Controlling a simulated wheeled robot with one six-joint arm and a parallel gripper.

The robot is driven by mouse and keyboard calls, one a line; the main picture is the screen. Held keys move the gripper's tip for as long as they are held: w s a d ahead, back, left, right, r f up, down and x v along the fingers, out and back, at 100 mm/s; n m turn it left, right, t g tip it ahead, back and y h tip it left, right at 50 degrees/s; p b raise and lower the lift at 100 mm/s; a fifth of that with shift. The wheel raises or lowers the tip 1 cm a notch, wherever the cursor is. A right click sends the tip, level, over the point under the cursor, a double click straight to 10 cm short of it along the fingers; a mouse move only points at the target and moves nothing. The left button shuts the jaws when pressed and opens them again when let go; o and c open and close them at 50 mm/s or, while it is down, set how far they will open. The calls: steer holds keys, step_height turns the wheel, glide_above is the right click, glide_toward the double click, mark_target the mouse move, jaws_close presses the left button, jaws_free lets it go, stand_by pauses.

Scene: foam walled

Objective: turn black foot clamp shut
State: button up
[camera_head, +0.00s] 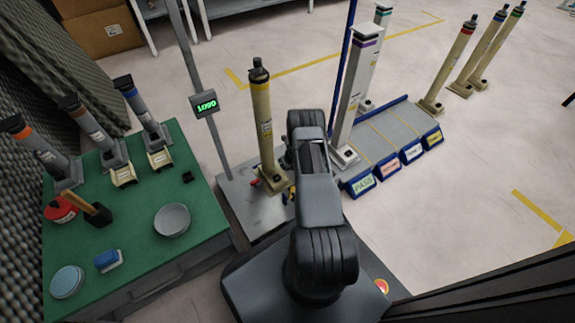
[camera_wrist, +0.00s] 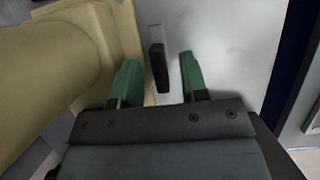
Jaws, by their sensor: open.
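A black foot clamp (camera_wrist: 158,68) shows in the wrist view as a short dark lever standing over a pale grey plate. It lies between the two green fingertips of my gripper (camera_wrist: 159,72), which is open; a gap shows on both sides of the lever. Beside it, on the left, is the cream foot and column (camera_wrist: 45,65) of a post. In the head view this cream post (camera_head: 263,125) with a black top stands upright on a grey platform (camera_head: 240,205). There my arm hides the clamp and most of the gripper.
A green table (camera_head: 135,225) at left holds several short posts, a bowl (camera_head: 172,220) and a mallet (camera_head: 94,208). A pole with a lit display (camera_head: 205,104) stands behind the platform. Right of my arm is a rack (camera_head: 385,140) with tall posts.

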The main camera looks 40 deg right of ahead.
jaws_close()
stand_by(0.3)
stand_by(0.3)
steer(key=n+y, duration=0.2)
steer(key=n, duration=0.3)
steer(key=shift+d, duration=0.1)
steer(key=n, duration=0.2)
steer(key=n+g+y, duration=0.1)
steer(key=n, duration=0.2)
steer(key=shift+g, duration=0.3)
steer(key=shift+w+n+y, duration=0.1)
steer(key=shift+n+y, duration=0.2)
jaws_free()
